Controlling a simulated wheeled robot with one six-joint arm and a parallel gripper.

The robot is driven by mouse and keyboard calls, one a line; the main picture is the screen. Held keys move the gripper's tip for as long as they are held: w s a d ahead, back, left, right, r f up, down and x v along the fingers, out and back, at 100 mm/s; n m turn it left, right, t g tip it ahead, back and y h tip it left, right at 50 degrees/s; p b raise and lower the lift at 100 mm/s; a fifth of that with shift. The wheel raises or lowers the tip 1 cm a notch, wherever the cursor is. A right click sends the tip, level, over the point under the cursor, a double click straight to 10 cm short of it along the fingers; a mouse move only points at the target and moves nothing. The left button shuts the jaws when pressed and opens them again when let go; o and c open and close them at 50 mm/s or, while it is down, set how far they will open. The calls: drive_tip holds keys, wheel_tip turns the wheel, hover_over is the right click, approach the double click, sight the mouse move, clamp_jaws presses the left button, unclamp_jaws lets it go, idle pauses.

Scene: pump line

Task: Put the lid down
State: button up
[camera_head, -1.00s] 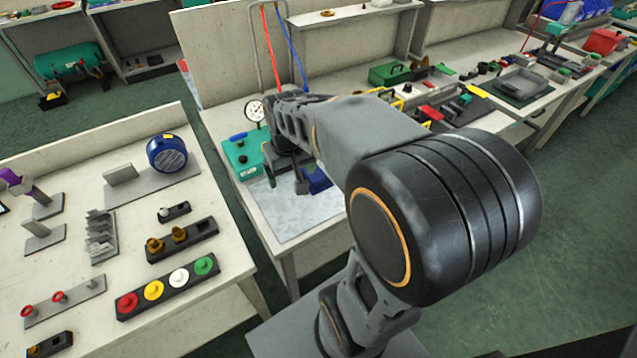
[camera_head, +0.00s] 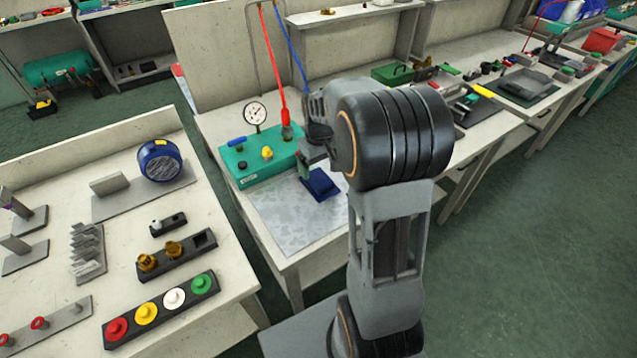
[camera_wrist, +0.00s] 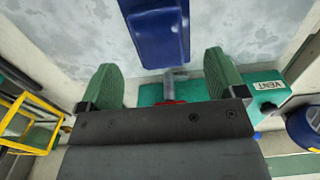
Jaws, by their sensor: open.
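I cannot single out a lid with certainty. My gripper (camera_head: 308,172) hangs over the near bench, by the teal test box (camera_head: 250,172) and a dark blue block (camera_head: 322,185). In the wrist view my gripper (camera_wrist: 162,66) has its green finger pads wide apart. The blue block (camera_wrist: 158,30) lies beyond and between the fingertips. A grey stub shows between the pads, over the teal box (camera_wrist: 193,88) with its VENT label. Nothing is clamped between the pads. A green box with a handle (camera_head: 392,73), seemingly closed, stands farther back on the bench.
A pressure gauge (camera_head: 255,113) and red and blue hoses rise behind the teal box. A pale mat (camera_head: 290,220) is bare in front. The left table (camera_head: 222,262) holds coloured caps, brass fittings and a round blue part (camera_head: 160,160). Floor shows between the tables.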

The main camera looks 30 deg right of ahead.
sight(319, 177)
drive_tip(key=shift+w+f, duration=0.1)
drive_tip(key=shift+f, duration=2.75)
drive_tip(key=shift+c, duration=0.3)
drive_tip(key=c, duration=1)
drive_tip(key=shift+c, duration=0.2)
drive_tip(key=shift+r, duration=0.15)
